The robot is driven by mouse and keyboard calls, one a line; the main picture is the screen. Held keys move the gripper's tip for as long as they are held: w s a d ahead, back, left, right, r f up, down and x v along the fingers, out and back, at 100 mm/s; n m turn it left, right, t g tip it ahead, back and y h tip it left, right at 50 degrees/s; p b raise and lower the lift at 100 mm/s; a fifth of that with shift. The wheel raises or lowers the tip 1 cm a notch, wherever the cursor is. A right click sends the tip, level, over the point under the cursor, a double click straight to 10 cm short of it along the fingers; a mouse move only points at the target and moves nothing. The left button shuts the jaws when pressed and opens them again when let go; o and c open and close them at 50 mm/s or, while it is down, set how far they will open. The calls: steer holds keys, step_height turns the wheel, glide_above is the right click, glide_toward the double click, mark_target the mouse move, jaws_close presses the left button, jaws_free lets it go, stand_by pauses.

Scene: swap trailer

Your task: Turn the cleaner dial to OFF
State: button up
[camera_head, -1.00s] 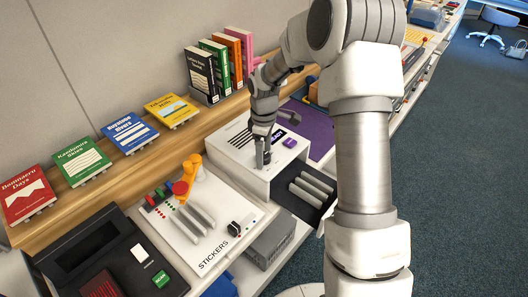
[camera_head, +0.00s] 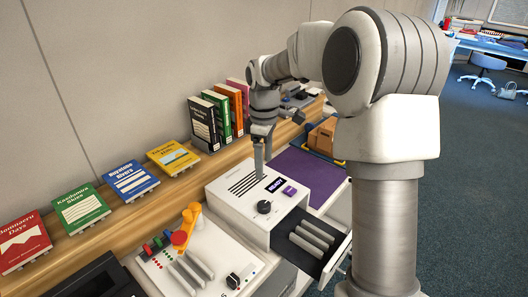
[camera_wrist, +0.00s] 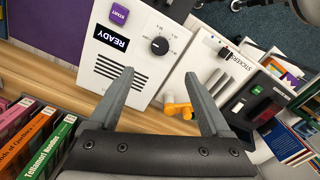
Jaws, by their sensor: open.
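The cleaner is a white box (camera_head: 228,204) with a black READY display (camera_head: 275,184), a purple START button (camera_head: 289,191) and a row of black vent slots. Its black dial (camera_head: 264,207) sits on the top panel, left of the open drawer. The dial also shows in the wrist view (camera_wrist: 159,45) with small marks around it, too small to read. My gripper (camera_head: 262,160) is above the back of the cleaner's top, apart from the dial. In the wrist view my gripper (camera_wrist: 157,85) has its fingers wide apart with nothing between them.
An open drawer (camera_head: 342,241) with grey rollers juts from the cleaner's front. The sticker machine (camera_head: 218,250), with an orange and red lever (camera_head: 184,230), stands to the left. Books line the wooden ledge (camera_head: 130,207) behind. A purple mat (camera_head: 310,172) lies to the right.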

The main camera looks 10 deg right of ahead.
steer(key=shift+r, duration=1.2)
steer(key=s+r+m+t, duration=0.3)
steer(key=s+r+m, duration=0.4)
steer(key=s, duration=0.7)
steer(key=s+m+t, duration=0.2)
steer(key=s+m, duration=0.2)
steer(key=s, duration=0.9)
steer(key=shift+s+f+m+t, duration=0.15)
steer(key=shift+s+m+t, duration=0.15)
steer(key=shift+m, duration=0.1)
